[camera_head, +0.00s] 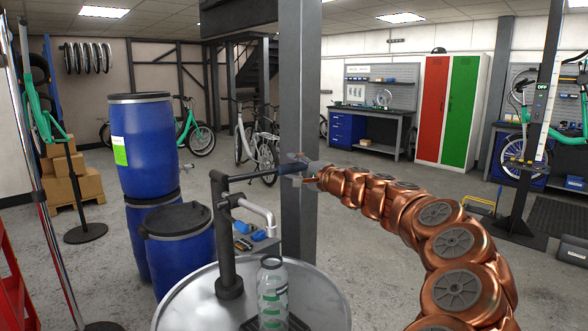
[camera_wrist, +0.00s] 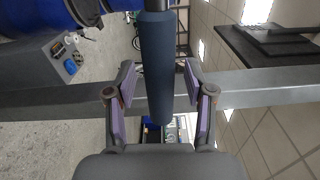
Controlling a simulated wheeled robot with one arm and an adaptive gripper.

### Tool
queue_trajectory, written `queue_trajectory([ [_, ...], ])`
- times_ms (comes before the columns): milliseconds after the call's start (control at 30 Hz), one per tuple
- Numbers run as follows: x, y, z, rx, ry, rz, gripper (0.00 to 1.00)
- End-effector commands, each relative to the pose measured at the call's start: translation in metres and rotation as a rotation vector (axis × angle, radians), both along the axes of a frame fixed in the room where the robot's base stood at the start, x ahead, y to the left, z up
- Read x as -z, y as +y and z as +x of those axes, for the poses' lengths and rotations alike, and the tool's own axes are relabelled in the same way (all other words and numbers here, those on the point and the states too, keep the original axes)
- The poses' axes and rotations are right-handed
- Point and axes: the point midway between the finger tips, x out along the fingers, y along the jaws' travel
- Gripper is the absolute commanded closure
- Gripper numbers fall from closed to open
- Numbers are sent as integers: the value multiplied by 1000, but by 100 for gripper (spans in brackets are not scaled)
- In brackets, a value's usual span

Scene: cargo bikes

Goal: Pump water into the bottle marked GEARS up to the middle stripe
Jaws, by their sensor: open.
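A clear bottle (camera_head: 272,291) with green markings stands upright under the spout (camera_head: 258,212) of a dark hand pump (camera_head: 225,245). I cannot read its name, and I cannot tell any water level in it. The pump rises from a round pale drum top (camera_head: 190,304). Its lever (camera_head: 245,175) reaches right, ending in a blue-grey grip. My gripper (camera_head: 306,172) is at that end. In the wrist view the grip (camera_wrist: 157,70) lies between the two open fingers of my gripper (camera_wrist: 159,85), with gaps on both sides.
Blue barrels (camera_head: 140,140) stand left behind the pump. A grey post (camera_head: 299,110) rises right behind the lever's end. A small grey case (camera_head: 262,246) with tools is behind the spout. Open floor (camera_head: 360,265) lies to the right of the drum.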

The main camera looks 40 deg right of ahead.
Motion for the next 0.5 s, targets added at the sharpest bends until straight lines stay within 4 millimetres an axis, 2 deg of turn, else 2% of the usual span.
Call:
queue_trajectory([
  [67, 0, 0, 0, 0, 0, 0, 50],
  [500, 0, 0, 0, 0, 0, 0, 96],
])
